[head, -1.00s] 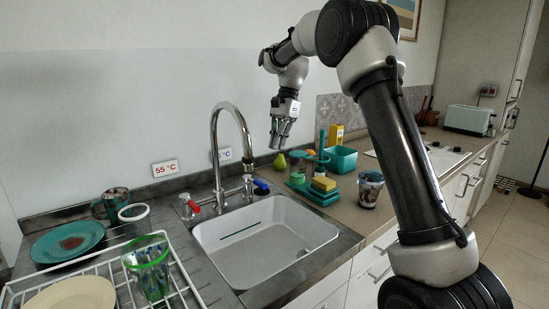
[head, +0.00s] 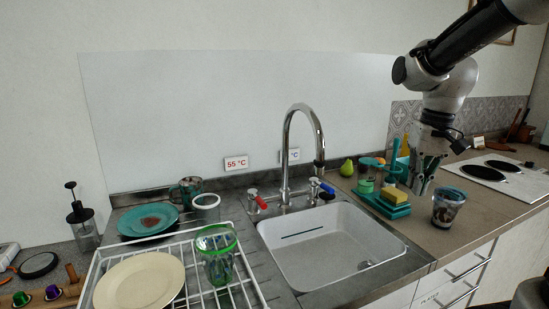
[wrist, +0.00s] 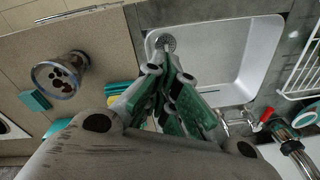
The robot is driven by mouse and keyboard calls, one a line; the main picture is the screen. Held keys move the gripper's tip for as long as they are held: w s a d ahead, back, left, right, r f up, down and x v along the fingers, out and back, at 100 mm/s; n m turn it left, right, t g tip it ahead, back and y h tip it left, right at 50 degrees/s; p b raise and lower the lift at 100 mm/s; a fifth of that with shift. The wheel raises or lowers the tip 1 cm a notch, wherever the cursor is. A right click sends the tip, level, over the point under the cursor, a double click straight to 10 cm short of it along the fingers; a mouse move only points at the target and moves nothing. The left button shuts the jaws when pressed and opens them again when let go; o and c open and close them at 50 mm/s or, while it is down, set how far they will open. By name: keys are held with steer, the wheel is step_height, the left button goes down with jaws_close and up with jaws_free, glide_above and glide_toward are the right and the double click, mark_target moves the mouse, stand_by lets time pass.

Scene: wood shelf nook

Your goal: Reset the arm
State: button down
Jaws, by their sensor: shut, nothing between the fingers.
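My gripper (head: 424,186) hangs from my arm at the right of the head view, pointing down over the counter beside the sink. It is shut and empty. In the wrist view my gripper (wrist: 163,62) shows its green-padded fingers together, with the sink drain just past the tips. In the head view it partly covers the counter things behind it. The patterned cup (head: 448,207) stands just right of the fingers, apart from them in the picture.
The white sink (head: 335,250) has a tall faucet (head: 287,150) behind it. A green caddy with a yellow sponge (head: 393,197) stands right of the sink. A dish rack (head: 250,290) holds a plate (head: 140,282) and a green-rimmed glass (head: 217,262). A hob (head: 500,175) lies far right.

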steer(key=s+d+r+t, duration=0.1)
steer(key=s+d+t, duration=0.2)
steer(key=s, duration=1.2)
steer(key=shift+s+d+r+n+h, duration=0.15)
steer(key=shift+s+r+n+h, duration=0.15)
steer(key=shift+r, duration=0.05)
